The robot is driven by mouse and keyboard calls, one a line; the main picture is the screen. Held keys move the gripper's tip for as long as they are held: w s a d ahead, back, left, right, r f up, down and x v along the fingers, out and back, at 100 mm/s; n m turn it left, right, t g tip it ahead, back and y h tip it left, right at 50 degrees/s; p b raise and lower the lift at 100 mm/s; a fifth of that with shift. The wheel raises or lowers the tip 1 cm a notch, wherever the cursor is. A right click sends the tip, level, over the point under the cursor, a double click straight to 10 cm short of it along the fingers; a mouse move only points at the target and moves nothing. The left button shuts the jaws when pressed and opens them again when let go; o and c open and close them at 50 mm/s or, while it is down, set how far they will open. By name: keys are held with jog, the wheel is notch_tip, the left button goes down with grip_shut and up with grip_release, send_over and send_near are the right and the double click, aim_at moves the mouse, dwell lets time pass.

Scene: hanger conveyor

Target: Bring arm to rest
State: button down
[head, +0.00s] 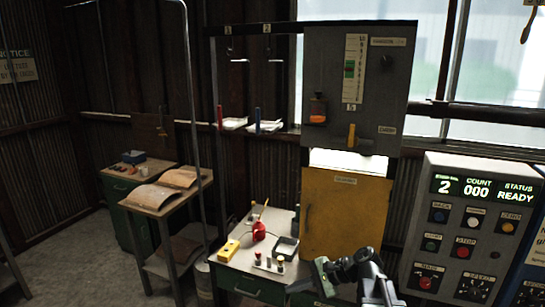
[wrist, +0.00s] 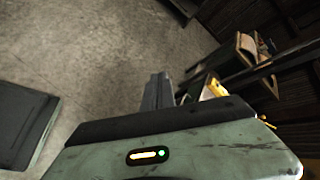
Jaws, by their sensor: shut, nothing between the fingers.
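My gripper (wrist: 158,85) points out over the grey floor in the wrist view, with its two dark fingers together and nothing between them. Its green housing with a small lit display fills the bottom of that view. In the head view my gripper (head: 323,274) is at the bottom centre, at the end of my dark bent arm, in front of the workbench (head: 245,262).
A yellow cabinet door (head: 343,215) stands behind. A control panel (head: 474,230) reading READY is at right.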

jog(key=s+a+f+n+g+h, duration=0.1)
jog(key=s+f+n+g+h, duration=0.1)
jog(key=s+f+n+h, duration=0.5)
jog(key=d+f+n+h, duration=0.3)
jog(key=d+n+h, duration=0.1)
jog(key=d, duration=0.6)
jog(key=shift+s+d+f, duration=0.25)
jog(key=shift+s+d, duration=0.05)
jog(key=shift+d, duration=0.05)
